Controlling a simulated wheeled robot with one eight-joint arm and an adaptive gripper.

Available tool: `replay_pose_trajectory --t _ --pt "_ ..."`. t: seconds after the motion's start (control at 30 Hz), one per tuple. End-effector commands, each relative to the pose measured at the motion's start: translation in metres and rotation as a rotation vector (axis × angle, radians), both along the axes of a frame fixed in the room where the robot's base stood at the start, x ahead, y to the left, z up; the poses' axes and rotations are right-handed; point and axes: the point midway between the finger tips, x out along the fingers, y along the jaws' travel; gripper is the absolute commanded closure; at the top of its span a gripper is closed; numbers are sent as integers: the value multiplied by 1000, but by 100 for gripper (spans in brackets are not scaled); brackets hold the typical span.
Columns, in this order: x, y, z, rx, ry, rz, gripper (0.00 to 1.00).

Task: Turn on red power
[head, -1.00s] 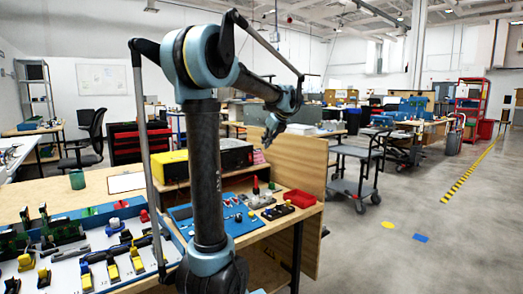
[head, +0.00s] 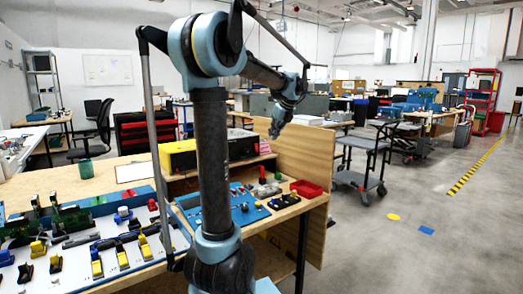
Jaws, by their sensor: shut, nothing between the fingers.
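No power switch marked red can be made out for certain. A yellow-fronted box (head: 178,158) and a black box (head: 243,146) stand side by side on a low wooden shelf at the back of the workbench; their front details are too small to read. My gripper (head: 275,132) hangs at the end of my arm, pointing down. In the picture it is up and right of the black box, in front of the wooden side panel. It is small here, looks shut and holds nothing visible.
The workbench carries a blue board (head: 220,210) with small parts, a red bin (head: 306,188) and a white panel (head: 75,268) with several coloured components. A wooden panel (head: 300,170) closes its right end. A grey cart (head: 362,180) stands beyond.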

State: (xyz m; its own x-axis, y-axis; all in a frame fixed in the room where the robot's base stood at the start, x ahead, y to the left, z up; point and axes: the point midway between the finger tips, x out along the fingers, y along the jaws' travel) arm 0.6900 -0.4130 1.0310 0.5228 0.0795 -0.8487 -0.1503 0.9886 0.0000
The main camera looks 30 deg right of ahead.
Motion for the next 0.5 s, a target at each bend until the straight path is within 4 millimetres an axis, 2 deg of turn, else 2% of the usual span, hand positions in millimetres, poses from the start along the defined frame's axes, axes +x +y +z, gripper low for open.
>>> replay_pose_trajectory --t 0.23,0.5 --pt "10 1 -15 -1 0 1 100" --pt "34 4 -54 0 0 1 100"
